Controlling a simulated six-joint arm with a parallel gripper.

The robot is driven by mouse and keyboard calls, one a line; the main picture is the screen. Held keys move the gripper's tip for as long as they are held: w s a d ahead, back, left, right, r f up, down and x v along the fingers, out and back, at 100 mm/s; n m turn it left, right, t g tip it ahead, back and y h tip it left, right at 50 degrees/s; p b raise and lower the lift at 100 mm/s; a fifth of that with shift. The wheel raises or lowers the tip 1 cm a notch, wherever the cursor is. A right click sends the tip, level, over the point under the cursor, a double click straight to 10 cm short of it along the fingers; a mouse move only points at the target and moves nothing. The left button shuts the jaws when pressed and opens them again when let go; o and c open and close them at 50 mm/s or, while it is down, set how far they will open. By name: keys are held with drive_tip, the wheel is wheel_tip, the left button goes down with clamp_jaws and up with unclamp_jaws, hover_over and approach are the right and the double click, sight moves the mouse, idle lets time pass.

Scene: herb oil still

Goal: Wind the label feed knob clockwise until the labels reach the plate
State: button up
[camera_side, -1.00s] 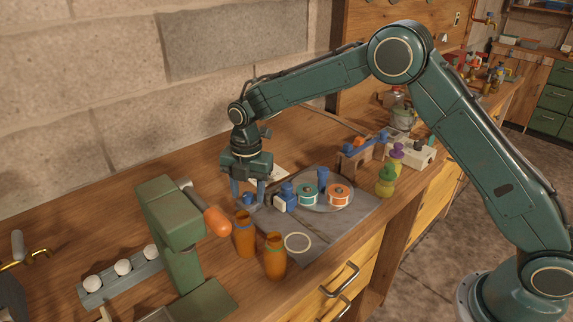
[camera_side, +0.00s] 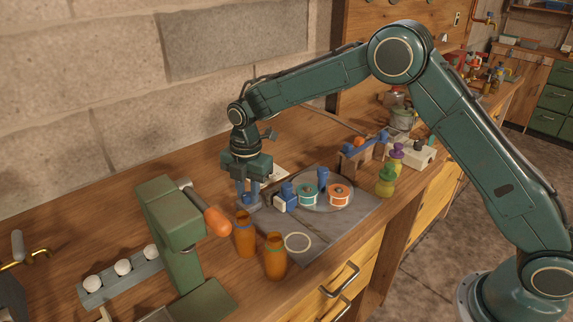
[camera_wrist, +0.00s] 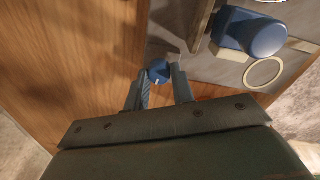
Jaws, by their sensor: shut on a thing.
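The small blue knob (camera_side: 248,199) sits on a grey mount at the left end of the grey plate (camera_side: 345,225). In the wrist view the blue knob (camera_wrist: 159,70) lies between the two fingertips. My gripper (camera_side: 248,193) points down over it and is shut on it; it also shows in the wrist view (camera_wrist: 158,82). Just right of the gripper stands a blue and white block (camera_side: 284,199).
Two orange bottles (camera_side: 244,236) stand in front of the gripper. A green press with an orange handle (camera_side: 216,220) stands to the left. A pale ring (camera_side: 298,242) marks the plate.

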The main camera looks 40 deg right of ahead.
drive_tip(key=m, duration=1.2)
drive_tip(key=shift+m+h, duration=0.3)
drive_tip(key=m, duration=0.3)
drive_tip(key=shift+m, duration=0.4)
drive_tip(key=m, duration=0.4)
drive_tip(key=shift+g, duration=0.3)
drive_tip(key=m, duration=0.7)
drive_tip(key=shift+m, duration=0.3)
drive_tip(key=shift+w+m, duration=0.1)
drive_tip(key=shift+m, duration=1.9)
